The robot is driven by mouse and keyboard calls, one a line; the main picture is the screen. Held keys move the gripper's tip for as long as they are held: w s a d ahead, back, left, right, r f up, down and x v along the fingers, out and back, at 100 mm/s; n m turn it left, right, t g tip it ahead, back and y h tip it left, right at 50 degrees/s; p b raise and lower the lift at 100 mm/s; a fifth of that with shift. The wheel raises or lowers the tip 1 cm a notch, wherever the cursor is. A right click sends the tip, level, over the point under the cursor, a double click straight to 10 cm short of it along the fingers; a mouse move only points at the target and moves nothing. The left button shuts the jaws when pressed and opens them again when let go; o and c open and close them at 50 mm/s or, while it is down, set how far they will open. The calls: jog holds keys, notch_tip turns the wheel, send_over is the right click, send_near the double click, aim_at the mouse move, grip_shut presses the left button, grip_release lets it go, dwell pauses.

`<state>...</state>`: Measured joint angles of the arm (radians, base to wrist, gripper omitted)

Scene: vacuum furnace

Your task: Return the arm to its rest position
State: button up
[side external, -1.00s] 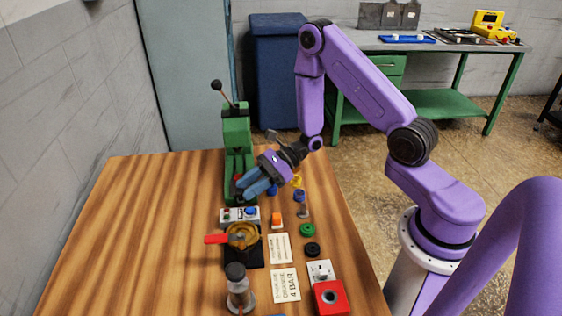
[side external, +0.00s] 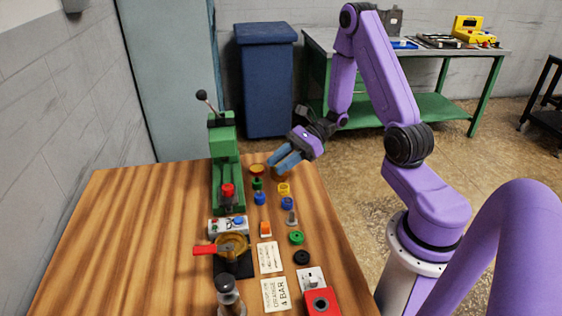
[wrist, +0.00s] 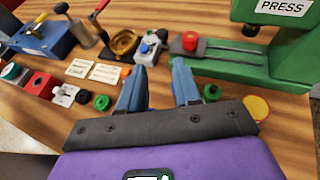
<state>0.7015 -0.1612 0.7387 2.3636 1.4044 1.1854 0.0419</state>
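My gripper (side external: 277,164) hangs over the far right part of the wooden table, to the right of the green press (side external: 225,165). Its blue fingers stand apart with nothing between them in the wrist view (wrist: 160,72). My arm is bent, with its elbow raised high. A red-topped piece (side external: 228,190) sits on the press base, and it also shows in the wrist view (wrist: 190,41).
Small coloured parts, including a yellow one (side external: 284,188) and a green ring (side external: 296,237), lie near the gripper. A brass dish with a red handle (side external: 205,250), label cards (side external: 270,257) and a red box (side external: 321,302) are nearer. The table's left side is clear.

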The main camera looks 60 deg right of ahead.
jog(key=s+a+r+n+g+h, duration=0.3)
jog(key=s+a+r+n+g, duration=0.1)
jog(key=s+a+n+g, duration=0.7)
jog(key=s+r+n+t+h, duration=0.3)
jog(key=s+n+h, duration=0.1)
jog(key=n, duration=0.8)
jog(key=s+d+r+n+t+h, duration=0.1)
jog(key=s+n+h, duration=0.4)
jog(key=n, duration=0.7)
jog(key=shift+s+r+t, duration=0.9)
jog(key=shift+s+t, duration=0.2)
jog(key=shift+s, duration=0.15)
